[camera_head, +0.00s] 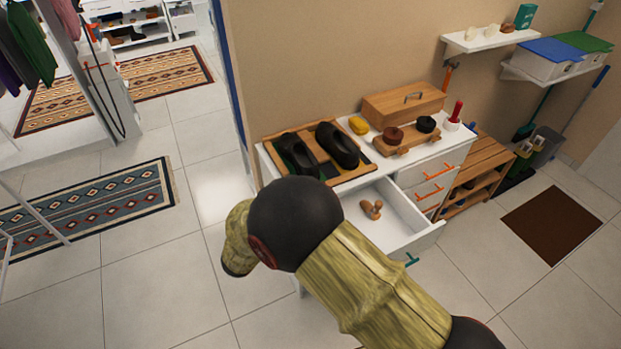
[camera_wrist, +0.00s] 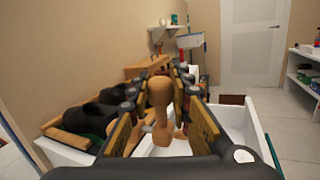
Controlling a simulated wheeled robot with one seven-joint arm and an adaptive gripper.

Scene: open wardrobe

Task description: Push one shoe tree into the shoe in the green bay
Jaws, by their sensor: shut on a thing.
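Two black shoes lie in a wooden tray on the white cabinet: a left shoe (camera_head: 297,152) and a right shoe (camera_head: 338,146). Green shows beside the left shoe; the colour of the other bay is hard to tell. In the wrist view, my gripper (camera_wrist: 162,112) is shut on a wooden shoe tree (camera_wrist: 160,92), its rounded knob towards the camera. The held tree is apart from the shoes (camera_wrist: 90,112), which are to the left. In the head view my arm hides the gripper and this tree. Another wooden shoe tree (camera_head: 372,210) lies in the open drawer.
The white drawer (camera_head: 425,232) stands pulled out below the tray (camera_head: 352,178). A yellow item (camera_head: 359,125), a wooden box (camera_head: 403,103), round tins and a red item (camera_head: 456,111) stand right of the shoes. A wooden rack (camera_head: 487,165) is farther right.

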